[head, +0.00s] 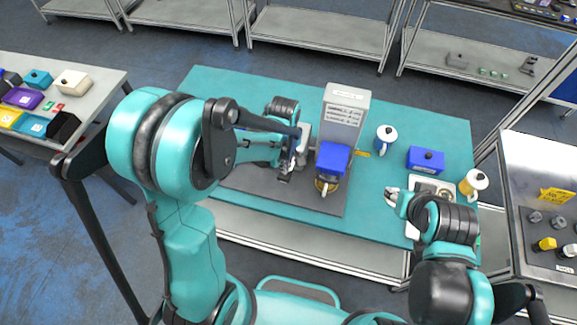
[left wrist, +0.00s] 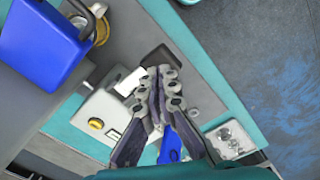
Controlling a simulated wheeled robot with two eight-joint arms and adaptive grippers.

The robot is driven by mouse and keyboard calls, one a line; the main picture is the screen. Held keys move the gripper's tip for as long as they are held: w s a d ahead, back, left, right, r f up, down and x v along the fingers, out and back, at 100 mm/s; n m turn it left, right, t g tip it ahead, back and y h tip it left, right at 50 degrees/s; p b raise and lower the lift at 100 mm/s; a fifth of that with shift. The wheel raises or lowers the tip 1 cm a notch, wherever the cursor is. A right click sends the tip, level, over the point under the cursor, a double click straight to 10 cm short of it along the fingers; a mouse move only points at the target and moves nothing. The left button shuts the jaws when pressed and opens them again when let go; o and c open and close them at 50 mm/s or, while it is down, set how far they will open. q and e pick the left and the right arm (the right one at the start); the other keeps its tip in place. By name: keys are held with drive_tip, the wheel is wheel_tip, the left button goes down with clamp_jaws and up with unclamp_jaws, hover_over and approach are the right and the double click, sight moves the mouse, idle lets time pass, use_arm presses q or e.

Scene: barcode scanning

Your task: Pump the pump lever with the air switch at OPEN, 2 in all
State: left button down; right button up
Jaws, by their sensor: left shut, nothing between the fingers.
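My left gripper (head: 287,172) is shut and empty, low beside the left side of a grey machine with a tall tower (head: 345,105) and a blue front block (head: 332,158). In the left wrist view its fingers (left wrist: 160,76) lie together next to a white block (left wrist: 131,81) and a dark block (left wrist: 161,56); contact cannot be told. A pale box with a yellow knob (left wrist: 96,124) sits left of the fingers. A blue part (left wrist: 172,146) shows behind the fingers. I cannot tell which part is the pump lever or the air switch's setting. My right gripper (head: 392,197) is near a pale tray.
The teal table (head: 425,125) also holds a blue box (head: 426,159), a white and blue jug (head: 386,138) and a white and yellow jug (head: 473,182). A side table with coloured boxes (head: 72,82) stands at the left, and another bench (head: 535,150) at the right.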

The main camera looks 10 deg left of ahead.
use_arm(q)
drive_tip(key=shift+f, duration=0.1)
idle(0.5)
wheel_tip(320, 180, down, 8)
drive_tip(key=b, duration=0.8)
drive_tip(key=shift+f, duration=0.2)
wheel_tip(320, 180, up, 9)
drive_tip(key=p, duration=0.6)
drive_tip(key=shift+f, duration=0.25)
